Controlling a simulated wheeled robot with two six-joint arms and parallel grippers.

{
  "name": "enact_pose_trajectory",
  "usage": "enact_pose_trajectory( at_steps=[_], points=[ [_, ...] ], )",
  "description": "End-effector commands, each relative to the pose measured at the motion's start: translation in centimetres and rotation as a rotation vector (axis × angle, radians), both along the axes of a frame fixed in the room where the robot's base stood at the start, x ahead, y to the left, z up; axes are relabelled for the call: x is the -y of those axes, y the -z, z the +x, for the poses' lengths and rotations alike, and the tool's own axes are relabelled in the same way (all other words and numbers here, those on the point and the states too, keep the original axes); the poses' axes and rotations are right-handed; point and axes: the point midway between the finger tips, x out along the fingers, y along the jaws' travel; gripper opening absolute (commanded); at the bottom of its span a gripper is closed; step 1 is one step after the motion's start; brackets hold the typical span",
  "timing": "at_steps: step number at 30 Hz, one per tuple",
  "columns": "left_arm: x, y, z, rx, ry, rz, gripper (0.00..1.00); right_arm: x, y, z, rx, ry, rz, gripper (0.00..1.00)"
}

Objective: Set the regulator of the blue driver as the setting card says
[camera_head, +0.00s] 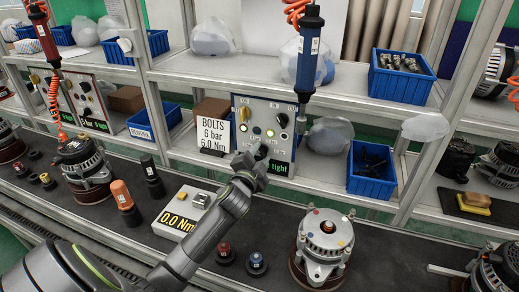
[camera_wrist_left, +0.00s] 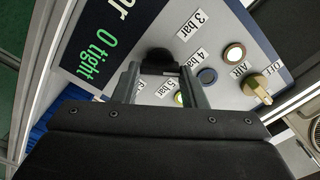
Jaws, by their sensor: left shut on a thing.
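The blue driver (camera_head: 309,50) hangs upright above its blue-edged control panel (camera_head: 239,138). The setting card (camera_head: 212,133) beside the panel reads "BOLTS 6 bar 6.0 Nm". My left gripper (camera_head: 260,154) reaches the lower part of the panel. In the left wrist view its two fingers (camera_wrist_left: 160,85) are shut on the black regulator knob (camera_wrist_left: 158,57). Labels for 3 bar, 4 bar and 5 bar stand by the knob; another is mostly hidden behind a finger. I cannot make out the knob's pointer. My right gripper is not in view.
The panel has a yellow air valve (camera_wrist_left: 262,88), several round lamps and a green display reading "0 tight" (camera_wrist_left: 92,62). A torque tester (camera_head: 183,212) showing 0.0 Nm and an alternator (camera_head: 325,240) stand below. A blue bin (camera_head: 371,185) is right of the panel.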

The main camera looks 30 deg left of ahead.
Motion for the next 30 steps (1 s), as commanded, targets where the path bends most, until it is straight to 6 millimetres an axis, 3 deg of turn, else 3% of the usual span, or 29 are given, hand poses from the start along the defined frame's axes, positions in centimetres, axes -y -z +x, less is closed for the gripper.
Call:
enact_pose_trajectory(
  at_steps=[9, 30],
  points=[
    [0.1, -0.2, 0.0, -0.071, 0.001, 0.290, 0.15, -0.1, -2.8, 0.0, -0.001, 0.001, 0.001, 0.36],
    [0.1, 0.2, 0.0, -0.227, 0.001, 0.937, 0.15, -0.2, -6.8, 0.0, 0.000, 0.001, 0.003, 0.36]
  ],
)
